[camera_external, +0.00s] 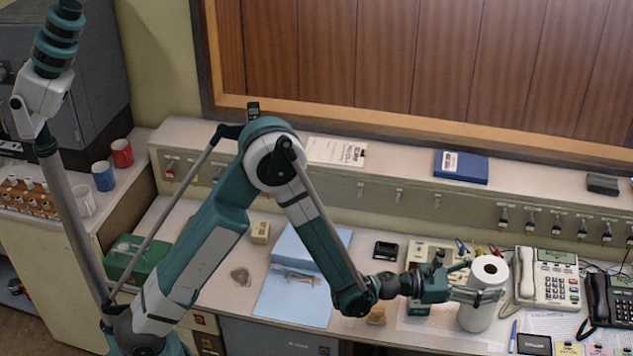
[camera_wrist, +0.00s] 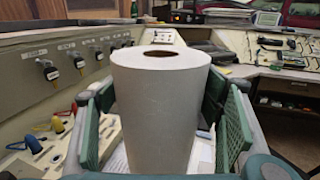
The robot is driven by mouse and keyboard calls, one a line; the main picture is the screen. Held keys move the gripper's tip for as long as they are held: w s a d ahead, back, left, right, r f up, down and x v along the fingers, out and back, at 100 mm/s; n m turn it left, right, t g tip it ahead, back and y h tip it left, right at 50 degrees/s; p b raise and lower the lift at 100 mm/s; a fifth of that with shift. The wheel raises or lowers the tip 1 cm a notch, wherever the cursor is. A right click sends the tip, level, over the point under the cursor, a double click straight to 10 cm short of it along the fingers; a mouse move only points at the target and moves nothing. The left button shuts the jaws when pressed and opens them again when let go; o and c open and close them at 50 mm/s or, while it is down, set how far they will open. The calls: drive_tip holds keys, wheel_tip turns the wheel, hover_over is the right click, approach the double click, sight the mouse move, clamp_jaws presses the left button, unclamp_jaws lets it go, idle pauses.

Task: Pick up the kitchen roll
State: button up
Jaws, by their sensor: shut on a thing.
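The kitchen roll (camera_external: 482,305) is a white upright cylinder with a dark hole in its top, at the right of the desk in the external view. In the wrist view the kitchen roll (camera_wrist: 163,110) fills the middle, between the green-padded fingers. My gripper (camera_external: 478,294) reaches it from the left and is shut around its upper part. In the wrist view my gripper (camera_wrist: 165,125) has one finger on each side of the roll. The roll's base is hidden in the wrist view, and I cannot tell whether it touches the desk.
A cream telephone (camera_external: 552,279) and a dark telephone (camera_external: 608,300) stand just right of the roll. A blue pen (camera_external: 513,336) lies in front. Behind are small pliers-like tools (camera_external: 478,249) and a panel with plugs (camera_external: 530,226). A blue folder (camera_external: 292,297) lies to the left.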

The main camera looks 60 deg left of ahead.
wheel_tip(320, 180, up, 9)
drive_tip(key=shift+p, duration=1.1)
